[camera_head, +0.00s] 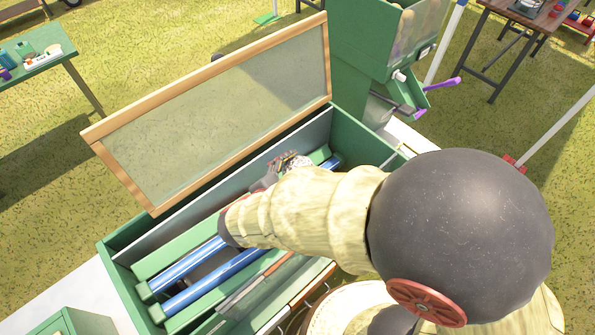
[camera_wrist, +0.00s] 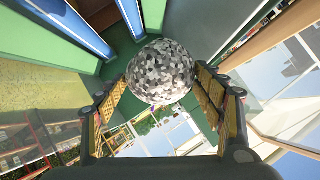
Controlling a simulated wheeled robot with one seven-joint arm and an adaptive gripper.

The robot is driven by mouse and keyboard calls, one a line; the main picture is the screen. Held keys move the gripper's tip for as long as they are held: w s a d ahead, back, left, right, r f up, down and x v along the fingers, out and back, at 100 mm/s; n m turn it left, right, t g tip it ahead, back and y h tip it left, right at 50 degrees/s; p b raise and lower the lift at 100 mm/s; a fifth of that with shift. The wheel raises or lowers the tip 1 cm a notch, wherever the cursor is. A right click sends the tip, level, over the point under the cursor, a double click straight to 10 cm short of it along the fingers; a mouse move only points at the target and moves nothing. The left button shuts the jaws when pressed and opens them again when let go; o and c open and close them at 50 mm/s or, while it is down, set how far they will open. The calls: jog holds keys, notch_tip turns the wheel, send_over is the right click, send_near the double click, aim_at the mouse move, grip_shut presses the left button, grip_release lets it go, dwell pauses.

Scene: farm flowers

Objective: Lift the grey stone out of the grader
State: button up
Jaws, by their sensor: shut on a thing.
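The grey stone (camera_wrist: 160,72) is speckled light and dark grey and fills the middle of the wrist view. My gripper (camera_wrist: 158,90) is shut on it, with one yellow-padded finger on each side. In the head view, my forearm reaches over the grader (camera_head: 118,288), a green box with blue rollers (camera_head: 190,265) inside. A speckled patch at the arm's far end, by the rollers, may be the stone (camera_head: 290,161); most of the gripper is hidden there by my arm. I cannot tell how far the stone is from the rollers.
A wood-framed clear lid (camera_head: 220,105) stands raised along the grader's back edge. A green dispenser (camera_head: 398,45) with a purple handle (camera_head: 442,84) stands behind at right. A side table (camera_head: 35,60) holds small items at far left. Grass lies around.

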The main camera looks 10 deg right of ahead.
jog(key=shift+r+p, duration=4.3)
jog(key=shift+p, duration=0.05)
jog(key=shift+f, duration=0.1)
